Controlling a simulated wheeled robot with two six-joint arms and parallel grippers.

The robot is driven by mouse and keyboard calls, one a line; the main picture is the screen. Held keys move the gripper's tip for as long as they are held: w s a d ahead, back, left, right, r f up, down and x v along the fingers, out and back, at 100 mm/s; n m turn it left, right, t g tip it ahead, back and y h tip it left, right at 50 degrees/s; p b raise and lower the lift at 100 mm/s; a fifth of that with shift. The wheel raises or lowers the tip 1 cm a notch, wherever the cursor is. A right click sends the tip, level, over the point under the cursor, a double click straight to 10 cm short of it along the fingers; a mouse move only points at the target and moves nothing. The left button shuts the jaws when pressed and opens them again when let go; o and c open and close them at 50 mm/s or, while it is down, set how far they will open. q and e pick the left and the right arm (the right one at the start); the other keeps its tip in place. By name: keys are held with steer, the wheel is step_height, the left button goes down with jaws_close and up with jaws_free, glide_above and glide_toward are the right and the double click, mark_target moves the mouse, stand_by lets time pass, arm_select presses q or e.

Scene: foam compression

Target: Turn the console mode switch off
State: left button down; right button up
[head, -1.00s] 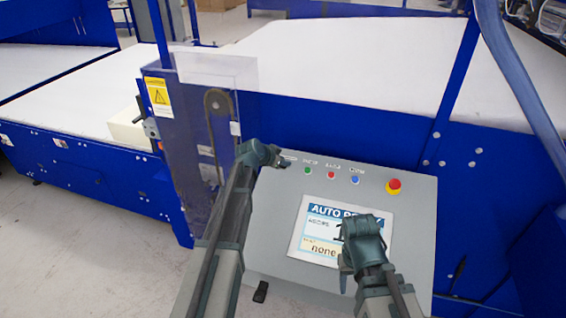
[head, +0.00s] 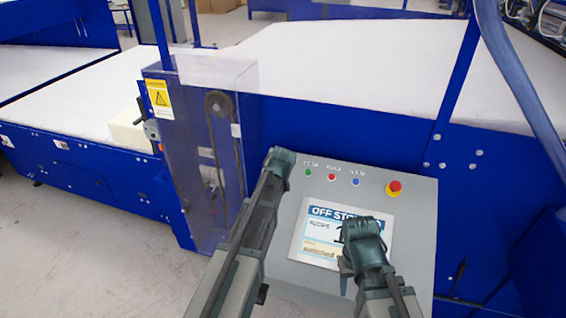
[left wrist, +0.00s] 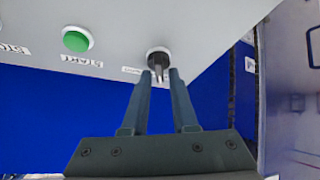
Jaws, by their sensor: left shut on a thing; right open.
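The grey console (head: 415,225) stands in front of the blue machine. Its black mode switch (left wrist: 158,56) shows in the left wrist view, at the console's edge beside the green button. My left gripper (left wrist: 160,75) is shut on the switch knob, one finger on each side. In the head view my left gripper (head: 281,158) covers the switch at the console's upper left. The screen (head: 318,255) reads "OFF" and a partly hidden word starting "STO". My right gripper (head: 357,240) is open and empty in front of the screen, hiding its right part.
Green (head: 308,172), red (head: 331,175) and blue (head: 355,182) buttons sit in a row right of the switch. A red emergency stop (head: 395,187) is at the upper right. A clear guard (head: 190,150) stands left of my left arm.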

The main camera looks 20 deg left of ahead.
arm_select(q)
steer(key=shift+s+f+n+g+y, duration=0.1)
steer(key=shift+n+g+y, duration=0.2)
steer(key=shift+n, duration=0.6)
steer(key=shift+s+n+g+y, duration=0.15)
steer(key=shift+n+y, duration=0.25)
steer(key=shift+n, duration=0.5)
steer(key=shift+g+p, duration=0.25)
steer(key=shift+p, duration=0.05)
steer(key=c, duration=0.9)
jaws_free()
steer(key=shift+w, duration=0.1)
steer(key=shift+d+r+p, duration=0.1)
steer(key=shift+r+p, duration=0.2)
steer(key=p+v, duration=0.4)
steer(key=v, duration=0.2)
steer(key=p+v, duration=0.5)
steer(key=v, duration=0.2)
steer(key=shift+s+d+f, duration=0.1)
steer(key=shift+s+d, duration=0.05)
steer(key=shift+s, duration=0.15)
